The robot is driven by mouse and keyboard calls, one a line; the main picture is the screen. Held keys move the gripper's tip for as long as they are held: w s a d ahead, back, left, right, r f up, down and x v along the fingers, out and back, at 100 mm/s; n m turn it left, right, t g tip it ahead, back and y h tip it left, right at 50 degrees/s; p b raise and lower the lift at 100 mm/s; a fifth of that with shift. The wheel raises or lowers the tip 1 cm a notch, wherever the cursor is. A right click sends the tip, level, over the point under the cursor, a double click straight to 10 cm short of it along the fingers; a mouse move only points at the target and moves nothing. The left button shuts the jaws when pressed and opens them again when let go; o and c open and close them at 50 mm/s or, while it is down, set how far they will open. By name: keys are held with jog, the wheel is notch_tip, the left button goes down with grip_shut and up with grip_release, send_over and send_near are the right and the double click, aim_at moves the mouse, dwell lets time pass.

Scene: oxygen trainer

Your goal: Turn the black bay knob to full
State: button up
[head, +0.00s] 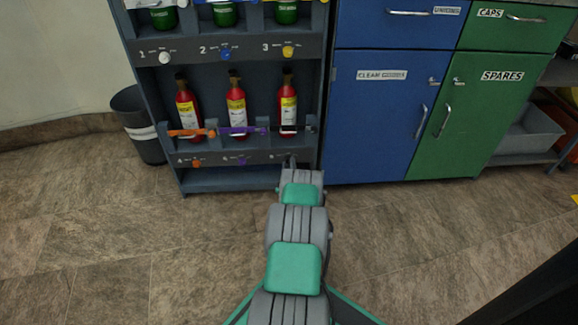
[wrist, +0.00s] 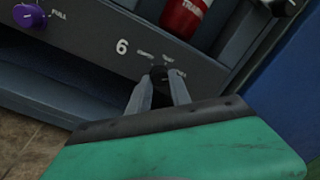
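The black bay knob (wrist: 158,73) is on the grey panel of bay 6, right of the printed number 6. Small white labels ring it; the one on its right looks like FULL. My gripper (wrist: 160,84) has one grey finger on each side of the knob, with the fingertips at or just short of it. Whether the fingers press on the knob cannot be told. Its pointer direction is hidden or too dark to read. In the head view, my gripper (head: 292,161) reaches the lower right of the rack and covers the knob.
The rack (head: 222,178) holds red bottles (head: 287,110) above the panel. A purple knob (wrist: 29,16) is left of bay 6, and an orange knob (head: 196,162) is farther left. A blue cabinet (head: 375,130) stands close on the right. The floor in front is clear.

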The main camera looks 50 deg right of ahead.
jog(key=o, duration=0.5)
jog(key=shift+c, duration=0.2)
jog(key=p+v, duration=0.3)
jog(key=v, duration=0.4)
jog(key=shift+s+a, duration=0.25)
jog(key=shift+a, duration=0.05)
